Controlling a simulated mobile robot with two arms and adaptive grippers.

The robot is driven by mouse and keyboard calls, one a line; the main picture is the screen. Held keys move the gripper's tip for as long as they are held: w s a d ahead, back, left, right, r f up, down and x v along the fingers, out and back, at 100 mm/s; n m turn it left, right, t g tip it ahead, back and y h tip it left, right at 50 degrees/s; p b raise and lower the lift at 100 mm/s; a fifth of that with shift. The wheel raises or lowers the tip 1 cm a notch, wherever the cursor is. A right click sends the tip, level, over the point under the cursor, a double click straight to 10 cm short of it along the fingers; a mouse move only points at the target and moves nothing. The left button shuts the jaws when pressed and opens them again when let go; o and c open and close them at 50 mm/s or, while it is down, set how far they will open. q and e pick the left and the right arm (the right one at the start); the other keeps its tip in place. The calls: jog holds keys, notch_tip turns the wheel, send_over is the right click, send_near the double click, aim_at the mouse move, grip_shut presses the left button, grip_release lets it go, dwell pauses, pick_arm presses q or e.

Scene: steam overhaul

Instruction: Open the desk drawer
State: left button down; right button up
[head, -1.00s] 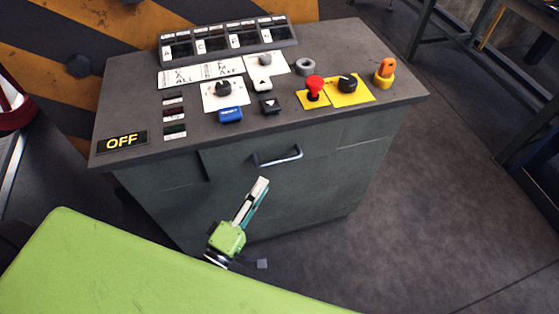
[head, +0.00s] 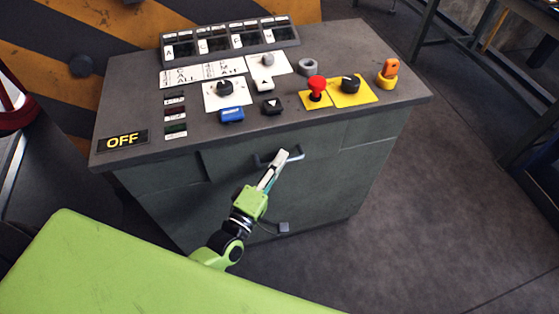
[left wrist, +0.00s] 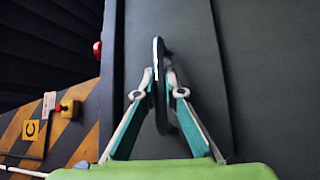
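The grey desk (head: 330,165) stands ahead with a drawer front (head: 310,177) below its top; the drawer looks closed, its front flush with the desk. A dark metal bar handle (head: 296,155) sits on this front. My left gripper (head: 279,160) is at the handle and hides its middle. In the left wrist view, the handle (left wrist: 160,60) runs upright between the two fingers of my left gripper (left wrist: 162,80). The fingertips are drawn together on both sides of the bar and appear to touch it. My right gripper is not in view.
The desk top carries a red knob (head: 316,86), black dials, a blue button (head: 231,115), an orange switch (head: 388,70) and an OFF sign (head: 123,141). Open floor (head: 420,220) lies to the right. A striped barrier (head: 90,50) stands behind.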

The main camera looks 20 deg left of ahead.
pick_arm(q)
jog(key=s+d+p, duration=0.1)
jog(key=s+d, duration=0.5)
jog(key=s, duration=0.3)
jog(key=s+d+p, duration=0.1)
jog(key=s+d, duration=0.6)
jog(key=s, duration=0.3)
jog(key=shift+s, duration=0.1)
jog(key=c, duration=2.1)
grip_release()
jog(key=shift+c, duration=0.2)
jog(key=shift+s, duration=0.1)
jog(key=v, duration=0.7)
jog(key=shift+s+f, duration=0.1)
jog(key=shift+f, duration=0.05)
